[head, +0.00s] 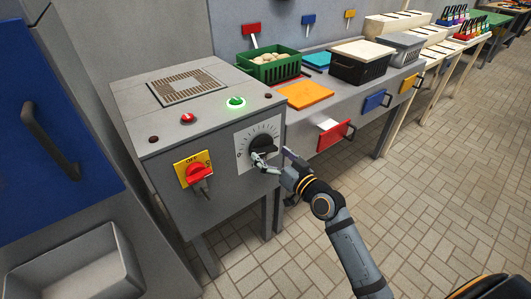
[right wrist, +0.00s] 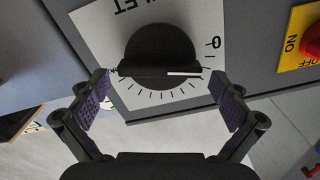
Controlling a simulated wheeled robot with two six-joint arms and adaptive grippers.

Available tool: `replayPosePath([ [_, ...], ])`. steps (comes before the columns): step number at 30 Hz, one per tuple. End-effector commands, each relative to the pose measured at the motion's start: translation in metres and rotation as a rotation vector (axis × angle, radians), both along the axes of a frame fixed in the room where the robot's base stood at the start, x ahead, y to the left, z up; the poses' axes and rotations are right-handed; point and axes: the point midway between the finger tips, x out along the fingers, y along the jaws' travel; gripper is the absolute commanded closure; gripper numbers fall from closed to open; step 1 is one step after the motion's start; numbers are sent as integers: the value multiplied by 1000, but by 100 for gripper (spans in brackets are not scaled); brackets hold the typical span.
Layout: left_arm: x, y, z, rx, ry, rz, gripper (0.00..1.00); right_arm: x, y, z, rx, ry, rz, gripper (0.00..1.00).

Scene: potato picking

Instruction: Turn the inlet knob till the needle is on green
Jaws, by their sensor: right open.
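The inlet knob (head: 263,143) is a round black dial on a white scale plate (head: 244,138) on the front of the grey cabinet. In the right wrist view the knob (right wrist: 160,50) shows large, with a white mark on its grip bar pointing to the side with the 0. Part of the label, "LET", shows upside down there. My right gripper (head: 275,158) is open in front of the knob. Its two fingers (right wrist: 163,92) stand either side of the knob's lower part, apart from it. No gauge with a needle and green zone can be made out. My left gripper is out of view.
A red switch (head: 195,172) on a yellow plate sits left of the knob. A lit green button (head: 235,102) and a red one (head: 187,118) are on the cabinet top. A bench (head: 300,118) with a green crate (head: 270,68) stands to the right; tiled floor is clear in front.

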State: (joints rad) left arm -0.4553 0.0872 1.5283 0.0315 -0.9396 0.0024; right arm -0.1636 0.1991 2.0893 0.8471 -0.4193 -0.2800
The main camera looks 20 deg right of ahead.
Motion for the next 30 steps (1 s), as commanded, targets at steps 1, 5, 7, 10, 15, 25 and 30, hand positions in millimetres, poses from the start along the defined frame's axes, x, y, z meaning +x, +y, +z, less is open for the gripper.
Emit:
replayPosePath([
  [1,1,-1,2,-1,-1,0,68,8,2,1,3,-3,-2,0],
  [5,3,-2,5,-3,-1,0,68,20,7,0,1,-1,-2,0],
  [7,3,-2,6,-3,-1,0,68,23,8,0,0,-1,-1,0],
  [10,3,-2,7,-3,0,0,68,24,9,0,-1,1,-1,0],
  [15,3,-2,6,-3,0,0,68,24,8,0,-1,1,-1,1],
  [25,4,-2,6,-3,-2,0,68,24,8,0,-1,1,-1,45],
  [30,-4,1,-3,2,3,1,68,24,8,2,68,27,-1,45],
])
